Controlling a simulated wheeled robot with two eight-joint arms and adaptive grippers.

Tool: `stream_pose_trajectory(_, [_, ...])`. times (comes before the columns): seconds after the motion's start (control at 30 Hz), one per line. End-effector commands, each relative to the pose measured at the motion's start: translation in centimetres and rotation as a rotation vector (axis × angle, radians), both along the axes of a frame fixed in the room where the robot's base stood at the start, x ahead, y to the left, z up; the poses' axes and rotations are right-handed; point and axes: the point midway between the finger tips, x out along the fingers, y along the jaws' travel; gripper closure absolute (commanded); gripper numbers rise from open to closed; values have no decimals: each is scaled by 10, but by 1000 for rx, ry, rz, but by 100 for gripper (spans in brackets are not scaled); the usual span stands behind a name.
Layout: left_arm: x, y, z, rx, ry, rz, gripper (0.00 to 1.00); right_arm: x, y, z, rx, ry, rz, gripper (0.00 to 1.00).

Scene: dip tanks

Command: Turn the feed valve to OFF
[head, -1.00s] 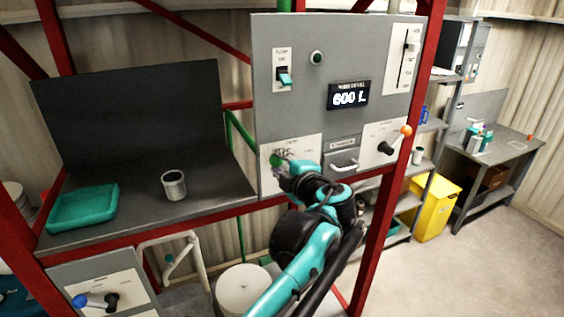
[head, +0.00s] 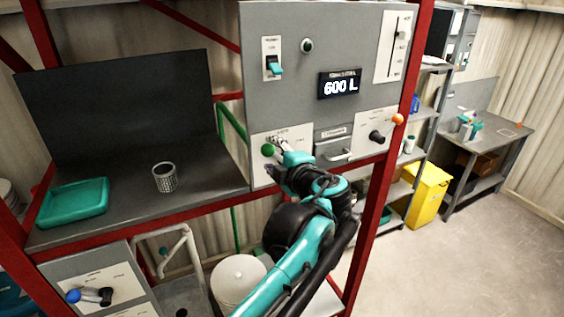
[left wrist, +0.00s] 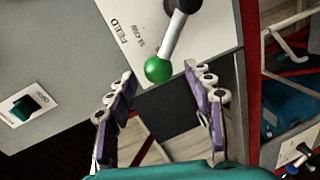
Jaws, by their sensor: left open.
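The feed valve is a lever with a green ball end (head: 267,150) on a white plate at the panel's lower left. In the left wrist view the green ball (left wrist: 158,69) hangs on a metal stem from a black hub, beside the words FEED and SLOW. My left gripper (head: 274,156) is open at the lever. In the left wrist view its two purple-grey fingers (left wrist: 159,78) stand on either side of the ball, with gaps showing; I cannot tell the depth. The OFF mark is not readable. My right gripper is not in view.
The grey panel (head: 300,90) also carries a teal switch (head: 274,68), a 600 L display (head: 340,84), a drawer handle (head: 340,155) and an orange-ended lever (head: 397,119). A mesh cup (head: 164,177) and teal tray (head: 73,203) stand on the left bench.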

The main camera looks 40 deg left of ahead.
Motion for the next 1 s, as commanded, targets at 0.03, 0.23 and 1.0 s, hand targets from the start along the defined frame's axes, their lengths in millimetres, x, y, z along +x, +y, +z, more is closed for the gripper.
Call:
stream_pose_trajectory(0.03, [-3, -9, 2, 1, 1, -4, 48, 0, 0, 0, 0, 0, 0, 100])
stream_pose_trajectory(0.23, [-19, -50, 10, 0, 0, -7, 48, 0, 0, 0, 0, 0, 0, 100])
stream_pose_trajectory(1.0, [-41, -96, 20, -2, -1, 1, 48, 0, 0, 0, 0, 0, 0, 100])
